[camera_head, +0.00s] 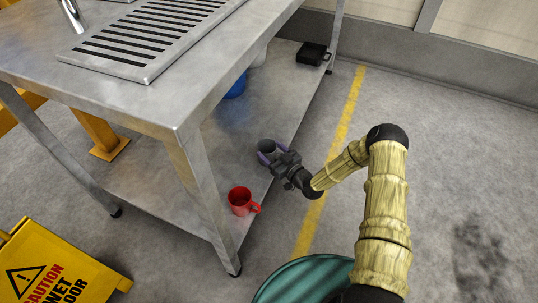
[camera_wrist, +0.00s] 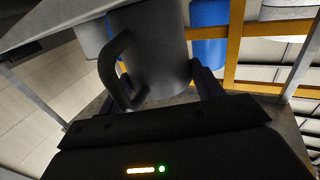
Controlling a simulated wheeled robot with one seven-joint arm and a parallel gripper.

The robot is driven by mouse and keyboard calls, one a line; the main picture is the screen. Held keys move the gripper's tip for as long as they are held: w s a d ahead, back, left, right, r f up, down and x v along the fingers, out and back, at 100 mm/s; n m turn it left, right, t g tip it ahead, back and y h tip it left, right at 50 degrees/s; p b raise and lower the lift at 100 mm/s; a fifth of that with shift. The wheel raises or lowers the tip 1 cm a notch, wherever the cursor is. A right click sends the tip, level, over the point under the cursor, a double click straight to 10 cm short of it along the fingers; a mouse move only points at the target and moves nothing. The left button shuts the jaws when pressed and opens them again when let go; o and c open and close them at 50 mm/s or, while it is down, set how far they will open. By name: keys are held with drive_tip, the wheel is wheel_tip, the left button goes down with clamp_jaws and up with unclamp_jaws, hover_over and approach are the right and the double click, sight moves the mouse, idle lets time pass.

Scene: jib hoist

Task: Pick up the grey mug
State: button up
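The grey mug (camera_head: 267,146) stands on the lower shelf of the metal table in the head view, near the shelf's right edge. It fills the upper middle of the wrist view (camera_wrist: 160,45), with its handle at the left. My gripper (camera_head: 270,155) is at the mug, with its purple fingers spread on either side of it. In the wrist view the fingers reach the mug's sides; I cannot tell whether they press on it. The mug looks upright, and its base is hidden by my gripper in the head view.
A red mug (camera_head: 241,201) stands on the same shelf, nearer the front. A blue container (camera_head: 236,87) and a black box (camera_head: 312,53) are further back. The tabletop (camera_head: 150,99) overhangs the shelf at the left. A table leg (camera_head: 204,190) stands near the red mug. Open floor lies right.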

drive_tip(key=c, duration=0.4)
drive_tip(key=shift+c, duration=0.2)
wheel_tip(320, 180, up, 10)
drive_tip(key=p, duration=0.6)
